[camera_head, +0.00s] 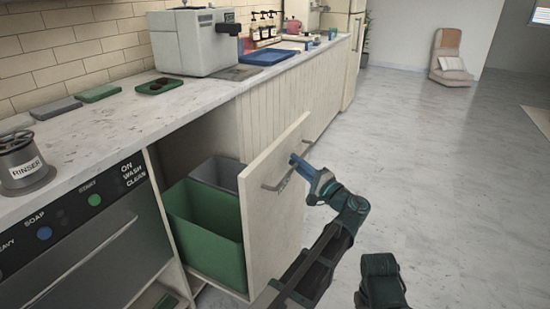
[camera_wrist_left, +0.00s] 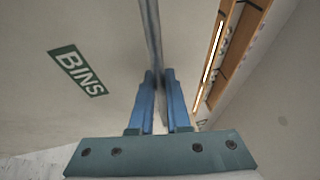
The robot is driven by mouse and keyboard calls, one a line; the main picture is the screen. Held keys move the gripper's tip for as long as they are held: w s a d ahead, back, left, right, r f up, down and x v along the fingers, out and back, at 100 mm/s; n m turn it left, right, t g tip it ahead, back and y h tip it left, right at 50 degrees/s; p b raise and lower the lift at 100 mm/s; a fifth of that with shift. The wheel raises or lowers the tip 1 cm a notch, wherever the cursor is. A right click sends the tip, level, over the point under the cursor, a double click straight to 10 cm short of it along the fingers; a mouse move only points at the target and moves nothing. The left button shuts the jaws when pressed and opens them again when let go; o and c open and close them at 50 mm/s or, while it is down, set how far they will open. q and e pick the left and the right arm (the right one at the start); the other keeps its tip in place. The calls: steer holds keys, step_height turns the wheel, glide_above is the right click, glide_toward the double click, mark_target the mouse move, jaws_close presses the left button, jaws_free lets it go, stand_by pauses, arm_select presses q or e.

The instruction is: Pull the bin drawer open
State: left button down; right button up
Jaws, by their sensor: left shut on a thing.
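The bin drawer (camera_head: 262,225) stands pulled out from under the counter in the head view. A green bin (camera_head: 207,235) and a grey bin (camera_head: 215,173) sit inside it, behind its pale front panel. My left gripper (camera_head: 300,168) is at the bar handle (camera_head: 275,187) on the outer face of that panel. In the left wrist view its blue fingers (camera_wrist_left: 160,95) are shut on the handle bar (camera_wrist_left: 151,35), beside a green "BINS" label (camera_wrist_left: 77,70). A dark arm link of mine shows at the bottom right of the head view, but no right gripper fingers show.
A dishwasher front (camera_head: 80,240) with buttons is left of the drawer. The counter (camera_head: 130,115) above holds a rinser (camera_head: 22,165), small trays and a coffee machine (camera_head: 195,42). The floor (camera_head: 440,180) to the right is clear, with a chair (camera_head: 450,58) far back.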

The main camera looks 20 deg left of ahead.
arm_select(q)
steer(key=shift+s+d, duration=0.15)
steer(key=shift+d, duration=1.1)
steer(key=shift+s+d, duration=0.1)
steer(key=shift+d, duration=1.1)
steer(key=c, duration=0.9)
jaws_free()
steer(key=shift+d+f, duration=0.1)
arm_select(e)
steer(key=shift+d+f, duration=0.1)
